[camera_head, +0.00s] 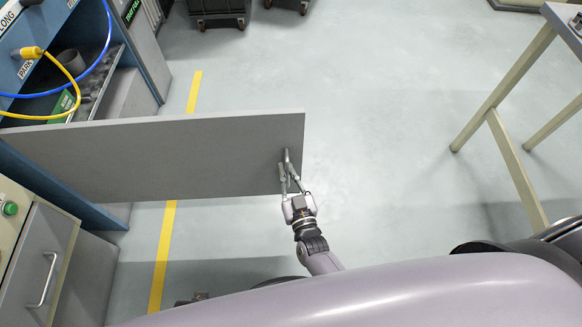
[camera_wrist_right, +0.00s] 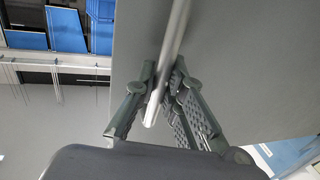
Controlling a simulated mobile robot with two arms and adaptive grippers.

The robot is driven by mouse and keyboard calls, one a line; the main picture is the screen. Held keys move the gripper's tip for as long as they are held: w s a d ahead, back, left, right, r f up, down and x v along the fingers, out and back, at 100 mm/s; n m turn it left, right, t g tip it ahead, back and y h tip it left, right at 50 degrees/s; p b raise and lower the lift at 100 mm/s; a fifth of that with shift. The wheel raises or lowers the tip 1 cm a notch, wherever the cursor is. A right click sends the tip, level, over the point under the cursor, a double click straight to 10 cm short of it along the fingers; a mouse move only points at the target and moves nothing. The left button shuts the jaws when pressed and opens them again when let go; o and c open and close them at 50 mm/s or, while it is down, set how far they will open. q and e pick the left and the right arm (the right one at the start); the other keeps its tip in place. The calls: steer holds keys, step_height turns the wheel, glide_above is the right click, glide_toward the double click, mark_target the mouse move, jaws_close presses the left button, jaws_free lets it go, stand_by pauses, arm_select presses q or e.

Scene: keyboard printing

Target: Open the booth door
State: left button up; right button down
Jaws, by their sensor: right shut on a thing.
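The booth door (camera_head: 150,160) is a flat grey panel. In the head view it stands swung out from the blue booth (camera_head: 85,205) at the left, reaching across the yellow floor line. My right gripper (camera_head: 290,180) is at the door's free end, shut on the metal bar handle (camera_head: 287,160). In the right wrist view the handle (camera_wrist_right: 168,65) runs between the fingers of my right gripper (camera_wrist_right: 165,95), with the grey door face (camera_wrist_right: 235,60) behind it. My left gripper is not in view.
A grey cabinet with a drawer (camera_head: 40,265) and a green button (camera_head: 10,208) stands at the lower left. Blue and yellow cables hang over a shelf at the upper left. A table (camera_head: 570,30) stands at the right. The floor (camera_head: 390,130) between door and table is clear.

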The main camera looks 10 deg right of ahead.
steer(key=shift+a+f, duration=0.1)
steer(key=shift+a, duration=0.05)
steer(key=c, duration=1.7)
jaws_free()
steer(key=shift+o, duration=0.2)
steer(key=s, duration=1.2)
steer(key=shift+d, duration=0.45)
steer(key=s+d+f+n+g+y+p, duration=0.1)
steer(key=s+d+f+n+g+p, duration=0.15)
steer(key=s+f+g+p, duration=0.95)
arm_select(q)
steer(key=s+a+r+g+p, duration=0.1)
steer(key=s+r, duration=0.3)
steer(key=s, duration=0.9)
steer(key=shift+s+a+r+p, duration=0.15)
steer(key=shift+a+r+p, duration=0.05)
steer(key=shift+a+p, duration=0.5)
arm_select(e)
steer(key=s+d+f+g+h, duration=0.1)
steer(key=s+d+f+g, duration=0.1)
steer(key=s+d+f, duration=0.2)
steer(key=s+d+f+g+h, duration=0.1)
steer(key=s+d+f+g, duration=0.2)
steer(key=s+d, duration=0.4)
steer(key=s, duration=0.4)
steer(key=shift+s+d+f+m, duration=0.2)
steer(key=shift+s+f+m, duration=0.05)
steer(key=shift+f+m, duration=0.1)
